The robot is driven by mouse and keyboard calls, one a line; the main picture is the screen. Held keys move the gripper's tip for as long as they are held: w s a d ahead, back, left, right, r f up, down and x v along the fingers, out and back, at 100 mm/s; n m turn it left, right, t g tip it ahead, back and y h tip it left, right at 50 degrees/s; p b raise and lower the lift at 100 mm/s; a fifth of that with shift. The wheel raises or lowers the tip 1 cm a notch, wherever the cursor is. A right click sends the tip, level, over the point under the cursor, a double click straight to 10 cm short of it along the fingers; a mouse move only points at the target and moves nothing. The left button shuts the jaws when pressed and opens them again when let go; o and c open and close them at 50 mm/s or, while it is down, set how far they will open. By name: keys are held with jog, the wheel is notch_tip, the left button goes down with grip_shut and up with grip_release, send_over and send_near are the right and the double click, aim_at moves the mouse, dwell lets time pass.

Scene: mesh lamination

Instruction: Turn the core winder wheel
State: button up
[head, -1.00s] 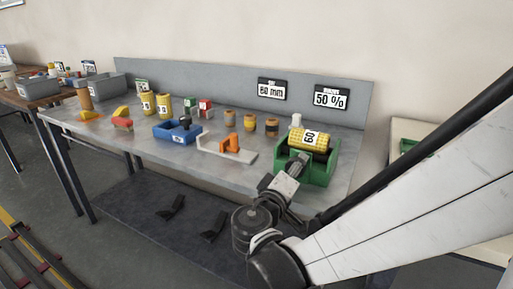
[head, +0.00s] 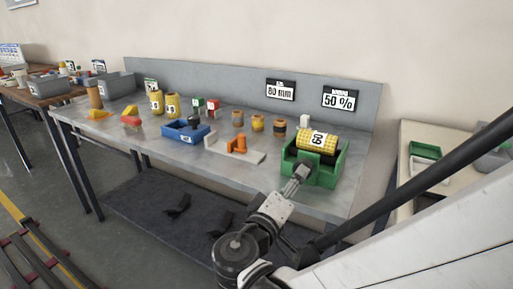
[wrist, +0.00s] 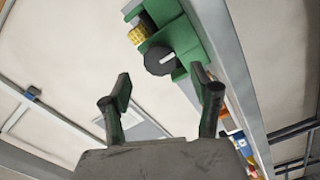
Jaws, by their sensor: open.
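The core winder is a green frame (head: 335,172) at the right end of the grey bench, holding a yellow roll (head: 318,141) marked 60. In the wrist view the green frame (wrist: 188,40) and part of the yellow roll (wrist: 138,35) show at the top. The winder wheel (wrist: 160,59) is a dark round disc with a pale mark on its edge, on the frame's face. My gripper (wrist: 161,74) is open and empty, its fingers on either side below the wheel, apparently apart from it. In the head view my gripper (head: 303,170) is at the winder's front left and hides the wheel.
An orange tool on a pale base (head: 236,146), a blue tray (head: 185,131) and several small rolls stand left of the winder. A grey back panel (head: 215,87) carries signs reading 80 mm and 50 %. Another table (head: 412,170) stands at the right.

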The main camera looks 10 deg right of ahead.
jog(key=shift+v, duration=2.35)
jog(key=s+d+f+m+g+y, duration=0.3)
jog(key=s+d+f+g+y, duration=0.3)
jog(key=d+f, duration=0.25)
jog(key=s+r+m+y+p, duration=0.1)
jog(key=s+r+y+p, duration=0.1)
jog(key=r+p, duration=0.5)
jog(key=s+a+r+m+g+y+p, duration=0.1)
jog(key=r+y+p, duration=0.1)
jog(key=r+p, duration=0.6)
notch_tip(320, 180, up, 4)
jog(key=shift+s+f+y, duration=0.15)
jog(key=shift+s+y, duration=0.2)
jog(key=shift+y, duration=0.05)
